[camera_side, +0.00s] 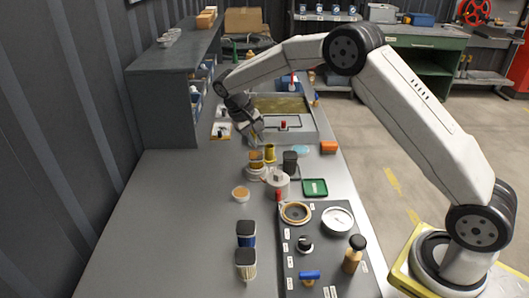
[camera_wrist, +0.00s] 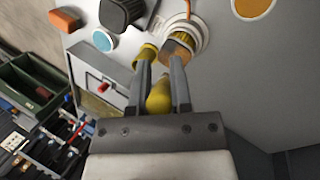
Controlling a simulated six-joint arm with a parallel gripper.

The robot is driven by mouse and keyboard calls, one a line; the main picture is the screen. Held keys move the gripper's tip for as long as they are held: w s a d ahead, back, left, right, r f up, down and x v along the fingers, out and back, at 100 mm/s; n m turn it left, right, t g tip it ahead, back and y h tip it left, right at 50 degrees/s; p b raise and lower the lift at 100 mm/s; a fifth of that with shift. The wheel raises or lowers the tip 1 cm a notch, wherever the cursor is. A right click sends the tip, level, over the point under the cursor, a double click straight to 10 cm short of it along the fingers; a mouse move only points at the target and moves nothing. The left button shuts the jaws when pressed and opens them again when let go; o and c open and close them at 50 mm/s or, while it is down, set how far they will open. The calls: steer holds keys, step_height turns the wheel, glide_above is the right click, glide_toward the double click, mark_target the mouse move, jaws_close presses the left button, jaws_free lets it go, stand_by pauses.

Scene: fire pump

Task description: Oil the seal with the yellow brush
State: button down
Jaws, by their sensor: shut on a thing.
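My gripper (camera_wrist: 160,75) is shut on the yellow brush (camera_wrist: 159,94), with the yellow handle between its fingers. The brush's brown, broad head (camera_wrist: 177,52) points at a white round part (camera_wrist: 203,42) with an amber inside; I cannot tell whether they touch. In the side view my gripper (camera_side: 254,139) is tilted down above this white round part (camera_side: 256,175), and the brown brush head (camera_side: 256,156) shows just over it. A tan ring (camera_side: 296,212) lies on the dark panel at the front; I cannot tell which ring is the seal.
A yellow cylinder (camera_side: 269,152) and a black-capped jar (camera_side: 290,162) stand close by on the right. A shallow dish with orange contents (camera_side: 240,194) is in front. Two jars (camera_side: 246,264) stand nearer the camera. The bench's left side is clear.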

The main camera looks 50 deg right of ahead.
steer(key=shift+w+d+f, duration=0.2)
steer(key=shift+w+d, duration=0.05)
steer(key=shift+d, duration=0.05)
steer(key=shift+d+f, duration=0.1)
steer(key=shift+d, duration=0.1)
steer(key=shift+s+d+f, duration=0.15)
steer(key=shift+s, duration=0.15)
steer(key=shift+s+a, duration=2.1)
steer(key=shift+s, duration=0.1)
steer(key=shift+w+d, duration=1.95)
steer(key=shift+d, duration=0.05)
step_height(320, 180, up, 9)
steer(key=shift+w+d, duration=0.2)
